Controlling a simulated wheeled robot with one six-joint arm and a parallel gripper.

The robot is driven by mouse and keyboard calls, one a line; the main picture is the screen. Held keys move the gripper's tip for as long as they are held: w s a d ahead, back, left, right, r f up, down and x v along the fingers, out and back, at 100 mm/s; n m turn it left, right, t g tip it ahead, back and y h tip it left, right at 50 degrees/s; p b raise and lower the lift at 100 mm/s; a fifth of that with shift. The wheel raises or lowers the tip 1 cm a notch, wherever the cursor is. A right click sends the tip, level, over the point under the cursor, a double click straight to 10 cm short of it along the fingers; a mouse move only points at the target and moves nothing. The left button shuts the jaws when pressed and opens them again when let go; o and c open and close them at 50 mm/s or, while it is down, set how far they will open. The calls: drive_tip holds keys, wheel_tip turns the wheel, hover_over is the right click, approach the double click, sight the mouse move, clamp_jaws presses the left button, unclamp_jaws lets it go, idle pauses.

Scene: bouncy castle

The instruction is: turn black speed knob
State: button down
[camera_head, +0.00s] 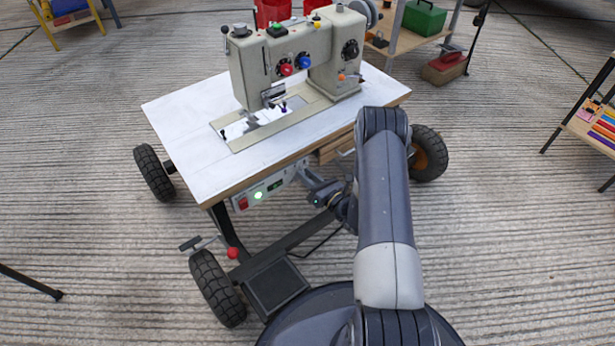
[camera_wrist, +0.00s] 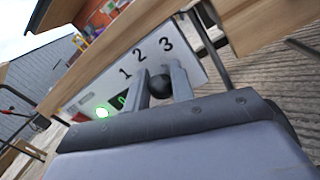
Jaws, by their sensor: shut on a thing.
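The black speed knob (camera_wrist: 160,86) sits on a white control panel (camera_wrist: 192,62) below the printed numbers 1, 2 and 3. My gripper (camera_wrist: 161,84) is shut on the knob, with one finger on each side of it. The panel also shows in the head view (camera_head: 273,184), under the front edge of the sewing table. There my gripper (camera_head: 308,179) reaches the panel's right part, and the knob is too small or hidden to make out. I cannot tell which number the knob points to.
A green light (camera_head: 258,195) glows on the panel near a red button (camera_head: 243,203). The white tabletop (camera_head: 185,115) above carries a beige sewing machine (camera_head: 290,55). A wooden drawer (camera_head: 335,150) is right of the panel. A red-knobbed crank (camera_head: 232,253) and wheels are below.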

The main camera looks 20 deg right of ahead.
drive_tip(key=shift+d, duration=0.1)
drive_tip(key=c, duration=1.3)
unclamp_jaws()
drive_tip(key=shift+o, duration=0.2)
drive_tip(key=p+v, duration=0.3)
drive_tip(key=v, duration=0.7)
drive_tip(key=shift+s, duration=0.4)
drive_tip(key=shift+d, duration=0.1)
drive_tip(key=b+x, duration=0.3)
drive_tip(key=x, duration=0.7)
drive_tip(key=shift+w+f, duration=0.1)
drive_tip(key=shift+w, duration=0.2)
drive_tip(key=shift+w+a, duration=0.15)
drive_tip(key=shift+a, duration=0.05)
